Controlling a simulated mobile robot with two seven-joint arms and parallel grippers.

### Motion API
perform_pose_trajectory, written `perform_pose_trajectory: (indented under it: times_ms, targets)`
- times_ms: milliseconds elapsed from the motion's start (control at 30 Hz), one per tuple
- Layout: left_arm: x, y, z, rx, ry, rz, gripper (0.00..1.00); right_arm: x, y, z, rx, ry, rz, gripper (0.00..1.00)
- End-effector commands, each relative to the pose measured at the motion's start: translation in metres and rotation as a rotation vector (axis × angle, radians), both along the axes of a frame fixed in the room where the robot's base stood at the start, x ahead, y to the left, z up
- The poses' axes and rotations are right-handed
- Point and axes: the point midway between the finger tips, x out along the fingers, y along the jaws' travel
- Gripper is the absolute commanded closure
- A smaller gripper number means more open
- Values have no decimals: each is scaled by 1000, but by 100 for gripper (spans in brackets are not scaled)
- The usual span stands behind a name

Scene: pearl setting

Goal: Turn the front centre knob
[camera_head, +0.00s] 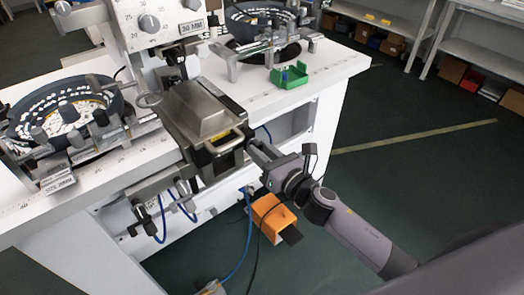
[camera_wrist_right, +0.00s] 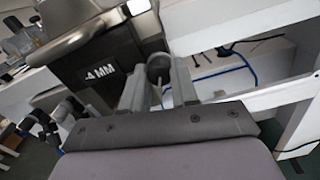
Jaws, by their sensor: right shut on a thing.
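The front centre knob (camera_wrist_right: 158,68) shows in the right wrist view as a round grey part below the dark front of the machine housing. In the head view I cannot make it out behind my gripper. My right gripper (camera_head: 257,151) reaches in from the lower right to the housing's front edge. In the right wrist view its two fingers (camera_wrist_right: 160,82) stand on either side of the knob, shut on it. The grey machine housing (camera_head: 200,112) sits at the middle of the white bench's front. My left gripper is not in view.
Round feeder bowls (camera_head: 68,108) stand on the white bench (camera_head: 110,172), left and back right. A green tray (camera_head: 289,75) lies near the right bowl. Fittings with blue hoses (camera_head: 146,216) hang below the front edge. An orange pedal box (camera_head: 268,215) is on the floor below my arm.

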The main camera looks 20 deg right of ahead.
Motion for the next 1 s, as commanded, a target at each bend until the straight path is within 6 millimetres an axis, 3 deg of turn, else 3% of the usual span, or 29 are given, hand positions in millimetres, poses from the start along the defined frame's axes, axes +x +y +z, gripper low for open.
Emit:
perform_pose_trajectory:
  times_ms: [1000]
  targets:
    - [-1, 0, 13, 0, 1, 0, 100, 0, -1, 0, 869, 317, -1, 100]
